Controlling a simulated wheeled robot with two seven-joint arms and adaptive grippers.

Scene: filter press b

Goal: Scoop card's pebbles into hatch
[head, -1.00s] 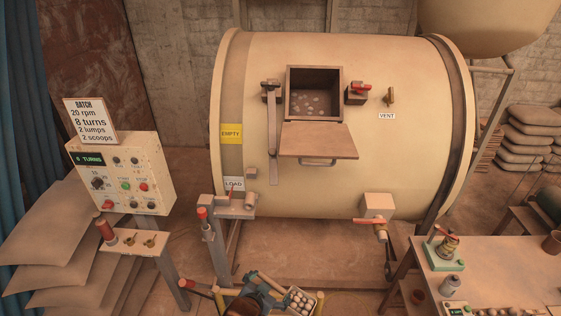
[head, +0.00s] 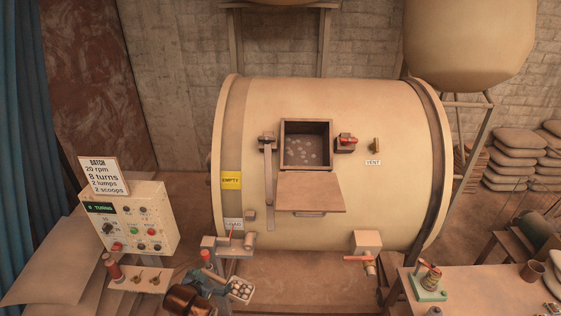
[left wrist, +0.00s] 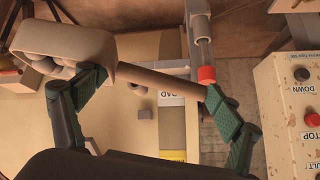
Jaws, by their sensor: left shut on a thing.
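The card (head: 103,176) reads BATCH, 20 rpm, 8 turns, 2 lumps, 2 scoops. The square hatch (head: 306,133) on the drum is open, its door folded down below it, and pale pebbles (head: 308,153) show inside. My left gripper (head: 221,290) is low in front of the drum's left end, below the hatch. It is shut on a scoop (head: 241,290) filled with pale pebbles. The left wrist view shows the scoop's bowl (left wrist: 75,42) at upper left and its brown handle between the green fingers (left wrist: 155,85). My right gripper is out of view.
A control box (head: 130,218) stands left of the drum (head: 400,150). A red-topped post (head: 206,257) is close to the left gripper. A red-handled valve (head: 366,250) projects at the drum's lower right. A bench (head: 470,285) stands at right.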

